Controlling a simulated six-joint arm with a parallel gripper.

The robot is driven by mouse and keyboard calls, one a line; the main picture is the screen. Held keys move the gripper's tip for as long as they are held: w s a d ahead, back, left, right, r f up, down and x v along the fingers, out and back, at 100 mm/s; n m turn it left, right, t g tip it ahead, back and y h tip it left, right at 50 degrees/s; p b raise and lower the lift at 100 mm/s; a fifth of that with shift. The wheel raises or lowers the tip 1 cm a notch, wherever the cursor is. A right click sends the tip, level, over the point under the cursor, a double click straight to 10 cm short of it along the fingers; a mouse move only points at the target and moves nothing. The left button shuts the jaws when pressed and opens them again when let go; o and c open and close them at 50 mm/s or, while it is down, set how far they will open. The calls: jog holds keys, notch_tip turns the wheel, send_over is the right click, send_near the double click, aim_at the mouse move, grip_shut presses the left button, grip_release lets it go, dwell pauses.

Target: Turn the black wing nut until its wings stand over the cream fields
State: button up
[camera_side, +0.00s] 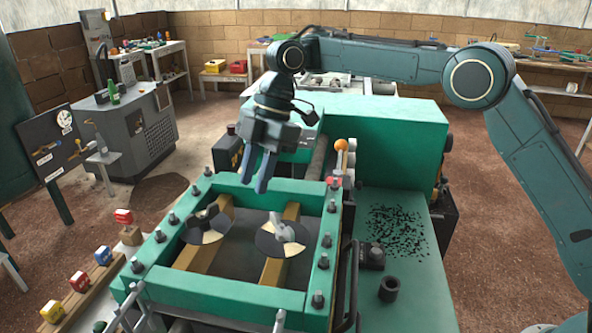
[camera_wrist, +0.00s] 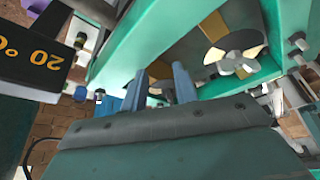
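The black wing nut (camera_side: 207,214) sits on the left disc (camera_side: 213,236), which has dark and cream fields. Its wings look dark against the dark fields; their exact angle is hard to tell. A light grey wing nut (camera_side: 283,227) sits on the right disc (camera_side: 266,244); a grey wing nut (camera_wrist: 240,63) on a disc (camera_wrist: 252,42) also shows in the wrist view. My gripper (camera_side: 251,187) points down above the rear of the green frame, apart from both nuts. Its two fingers are spread with nothing between them, also in the wrist view (camera_wrist: 160,68).
The green frame (camera_side: 255,293) with dark bolts surrounds both discs, which lie on brass-coloured bars (camera_side: 187,263). A lever with an orange knob (camera_side: 341,145) stands to the right of my gripper. A large green housing (camera_side: 390,140) is behind.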

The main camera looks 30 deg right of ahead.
jog(key=shift+w+d, duration=0.2)
jog(key=shift+d, duration=0.9)
jog(key=shift+c, duration=0.4)
jog(key=shift+a, duration=0.15)
grip_shut()
jog(key=shift+s+a+r+m, duration=0.1)
jog(key=shift+a+r+m, duration=0.15)
jog(key=shift+a, duration=0.2)
jog(key=s+a+r+m+t+h, duration=0.1)
jog(key=s+a+r+m+t, duration=0.25)
jog(key=a+m, duration=0.5)
jog(key=s+r+m+t+h, duration=0.1)
jog(key=s+r+m, duration=0.3)
jog(key=s+m, duration=0.5)
jog(key=shift+r+t+h, duration=0.35)
jog(key=shift+r+h, duration=0.05)
jog(key=shift+h, duration=0.5)
